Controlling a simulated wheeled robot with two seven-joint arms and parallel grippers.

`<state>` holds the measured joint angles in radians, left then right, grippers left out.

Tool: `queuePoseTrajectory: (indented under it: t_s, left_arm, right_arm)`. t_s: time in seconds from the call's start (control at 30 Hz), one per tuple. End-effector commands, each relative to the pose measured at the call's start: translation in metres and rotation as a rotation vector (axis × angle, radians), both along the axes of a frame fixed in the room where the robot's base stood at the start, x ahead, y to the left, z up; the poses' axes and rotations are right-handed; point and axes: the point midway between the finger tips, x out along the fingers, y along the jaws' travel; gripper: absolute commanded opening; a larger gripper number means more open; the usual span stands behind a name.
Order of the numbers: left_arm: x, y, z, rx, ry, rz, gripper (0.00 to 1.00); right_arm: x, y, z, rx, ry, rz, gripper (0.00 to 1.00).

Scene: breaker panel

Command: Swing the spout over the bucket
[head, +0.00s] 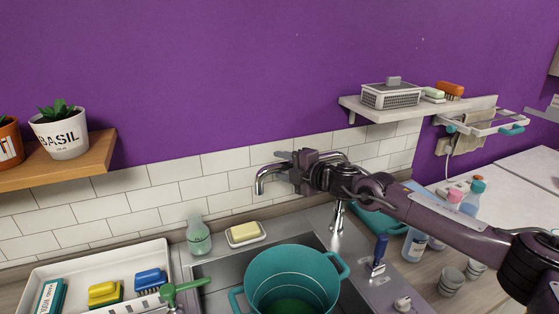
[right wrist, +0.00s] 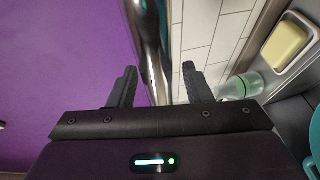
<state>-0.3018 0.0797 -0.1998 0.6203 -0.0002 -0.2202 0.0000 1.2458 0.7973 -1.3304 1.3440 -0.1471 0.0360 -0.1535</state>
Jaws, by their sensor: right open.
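The chrome spout (head: 264,178) arches from the tap base (head: 338,216) at the sink's right side towards the left, partly hidden by my right gripper. Its downturned outlet appears above and slightly left of the bucket's opening in the head view. The teal bucket (head: 292,262) stands upright in the sink. My right gripper (head: 287,166) is at the spout's upper run, fingers open. In the right wrist view, the blurred metal spout (right wrist: 152,45) passes between the two spread fingers (right wrist: 160,82); contact cannot be told. My left gripper is out of view.
A soap dish (head: 246,240) and green bottle (head: 198,238) stand behind the sink. A white tray (head: 70,268) holds sponges and brushes at left. A shelf (head: 402,107) hangs above my right arm.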

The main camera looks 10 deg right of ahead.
Motion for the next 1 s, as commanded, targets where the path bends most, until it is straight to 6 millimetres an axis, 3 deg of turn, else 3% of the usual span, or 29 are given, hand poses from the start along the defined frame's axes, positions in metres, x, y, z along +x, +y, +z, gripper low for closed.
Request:
queuePoseTrajectory:
  t_s: [0.2, 0.47, 0.8, 1.0]
  left_arm:
    - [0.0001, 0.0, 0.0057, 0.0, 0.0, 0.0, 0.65]
    - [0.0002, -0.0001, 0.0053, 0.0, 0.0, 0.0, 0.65]
    - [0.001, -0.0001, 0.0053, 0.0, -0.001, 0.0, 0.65]
    - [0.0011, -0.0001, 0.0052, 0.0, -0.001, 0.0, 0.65]
  right_arm:
    - [0.0114, 0.0078, -0.0015, -0.001, -0.002, 0.0, 0.45]
    - [0.0119, 0.0084, -0.0026, -0.001, -0.002, 0.0, 0.45]
    - [0.0118, 0.0082, -0.0027, -0.001, -0.001, 0.0, 0.01]
    - [0.0115, 0.0081, -0.0031, -0.001, -0.001, 0.0, 0.0]
